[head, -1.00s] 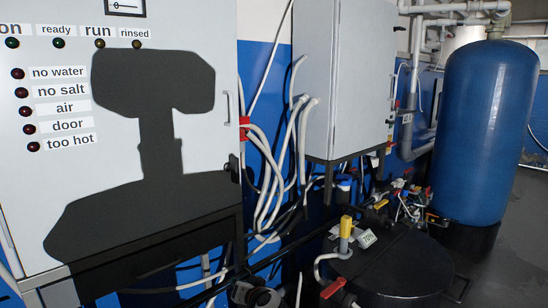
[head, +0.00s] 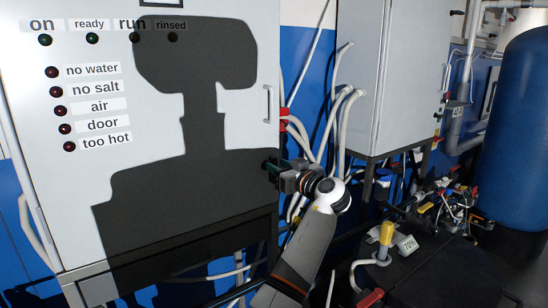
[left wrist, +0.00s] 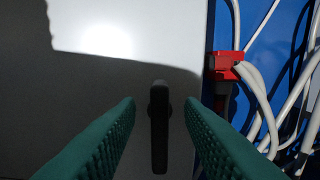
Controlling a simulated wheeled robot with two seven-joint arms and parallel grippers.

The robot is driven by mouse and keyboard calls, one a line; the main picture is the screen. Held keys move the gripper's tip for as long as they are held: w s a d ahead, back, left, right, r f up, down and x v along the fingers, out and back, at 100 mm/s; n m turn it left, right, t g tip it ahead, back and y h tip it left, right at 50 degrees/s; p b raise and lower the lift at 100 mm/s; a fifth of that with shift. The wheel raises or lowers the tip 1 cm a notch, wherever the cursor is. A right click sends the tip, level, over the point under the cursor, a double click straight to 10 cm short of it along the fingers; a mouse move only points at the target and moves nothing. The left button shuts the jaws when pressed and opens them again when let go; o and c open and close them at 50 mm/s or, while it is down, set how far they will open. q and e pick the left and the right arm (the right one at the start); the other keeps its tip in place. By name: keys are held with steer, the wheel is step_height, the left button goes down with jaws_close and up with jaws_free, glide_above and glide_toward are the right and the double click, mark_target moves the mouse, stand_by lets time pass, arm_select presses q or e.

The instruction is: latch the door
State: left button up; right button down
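The grey cabinet door (head: 225,135) carries the lamps and labels and looks closed. Its black latch handle (left wrist: 159,140) points straight down in the left wrist view, near the door's right edge. My left gripper (left wrist: 160,104) is open, with one green finger on each side of the handle and a gap on both sides. In the head view my left gripper (head: 271,168) is at the door's lower right edge and hides most of the latch. My right gripper is not in view.
A pale pull handle (head: 268,104) sits above the latch. A red clamp (left wrist: 224,66) and white hoses (left wrist: 262,105) run just right of the door. A second grey cabinet (head: 385,75), a black tank (head: 435,270) and a blue tank (head: 518,140) stand further right.

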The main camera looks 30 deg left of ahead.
mark_target(276, 165)
arm_select(q)
steer(key=shift+p+x, duration=0.35)
steer(key=shift+x, duration=0.85)
steer(key=shift+w+a, duration=0.2)
steer(key=shift+a, duration=0.2)
jaws_close()
